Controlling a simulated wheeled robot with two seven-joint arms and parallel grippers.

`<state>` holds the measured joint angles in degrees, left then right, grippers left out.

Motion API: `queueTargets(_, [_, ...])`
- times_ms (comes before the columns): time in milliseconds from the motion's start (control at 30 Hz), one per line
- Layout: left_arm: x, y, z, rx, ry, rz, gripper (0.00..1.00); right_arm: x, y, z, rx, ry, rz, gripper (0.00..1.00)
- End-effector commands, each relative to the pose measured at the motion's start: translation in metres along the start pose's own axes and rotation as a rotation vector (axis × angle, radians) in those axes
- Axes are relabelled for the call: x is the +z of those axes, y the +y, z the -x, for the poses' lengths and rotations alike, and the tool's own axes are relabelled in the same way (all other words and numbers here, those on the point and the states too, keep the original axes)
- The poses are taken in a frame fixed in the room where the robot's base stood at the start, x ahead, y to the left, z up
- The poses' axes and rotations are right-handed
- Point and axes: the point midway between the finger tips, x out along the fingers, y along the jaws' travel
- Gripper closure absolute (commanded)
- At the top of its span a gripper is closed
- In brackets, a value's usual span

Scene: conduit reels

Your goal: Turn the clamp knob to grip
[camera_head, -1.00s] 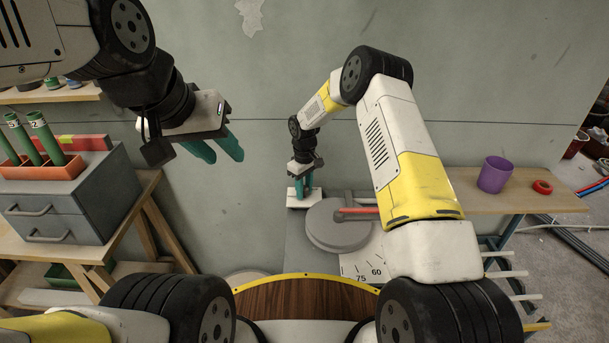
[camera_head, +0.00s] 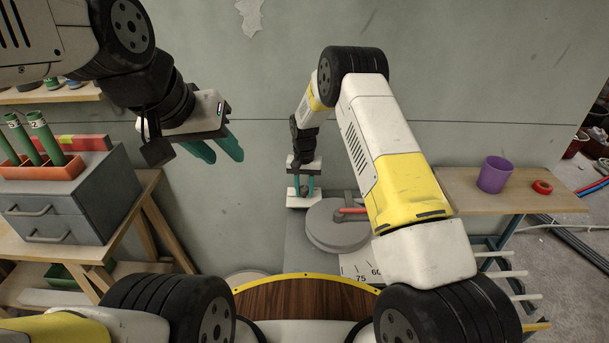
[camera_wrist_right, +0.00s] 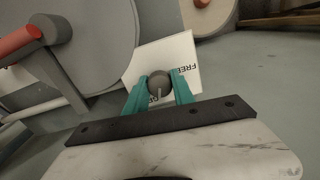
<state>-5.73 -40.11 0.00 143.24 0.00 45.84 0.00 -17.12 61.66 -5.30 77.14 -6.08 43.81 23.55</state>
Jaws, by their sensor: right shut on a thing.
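The clamp knob (camera_wrist_right: 160,82) is a small dark grey round knob with a white line on it. In the right wrist view it sits between the two teal fingers of my right gripper (camera_wrist_right: 160,92), which is shut on it. A white label plate (camera_wrist_right: 186,60) lies under the knob; its lettering, partly covered, reads about "FREE". In the head view my right gripper (camera_head: 304,190) reaches down upright to the white plate, beside the grey reel disc (camera_head: 335,228) with a red handle (camera_head: 352,210). My left gripper (camera_head: 222,150) hangs open and empty in the air at left.
A grey drawer cabinet (camera_head: 60,200) with an orange holder of green tubes (camera_head: 42,168) stands at left. A purple cup (camera_head: 494,175) and a red ring (camera_head: 542,187) are on the right wooden shelf (camera_head: 450,187). A numbered white dial (camera_head: 355,265) lies below the reel.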

Motion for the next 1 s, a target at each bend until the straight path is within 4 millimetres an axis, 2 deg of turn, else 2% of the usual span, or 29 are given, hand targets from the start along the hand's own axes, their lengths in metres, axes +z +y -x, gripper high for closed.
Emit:
queueTargets(400, [0.0000, 0.0000, 0.0000, 0.000, 0.000, 0.000, 0.64, -0.0015, -0.0008, 0.0013, -0.002, 0.005, -0.177, 1.00])
queueTargets(933, [0.0000, 0.0000, 0.0000, 0.000, 0.000, 0.000, 0.64, -0.0017, -0.0003, 0.0013, -0.002, 0.005, -0.199, 1.00])
queueTargets(967, [0.0000, 0.0000, 0.0000, 0.000, 0.000, 0.000, 0.64, -0.0017, -0.0003, 0.0012, -0.002, 0.005, -0.199, 0.66])
queueTargets(1000, [0.0000, 0.0000, 0.0000, 0.000, 0.000, 0.000, 0.64, -0.0016, -0.0003, 0.0012, -0.002, 0.005, -0.199, 0.58])
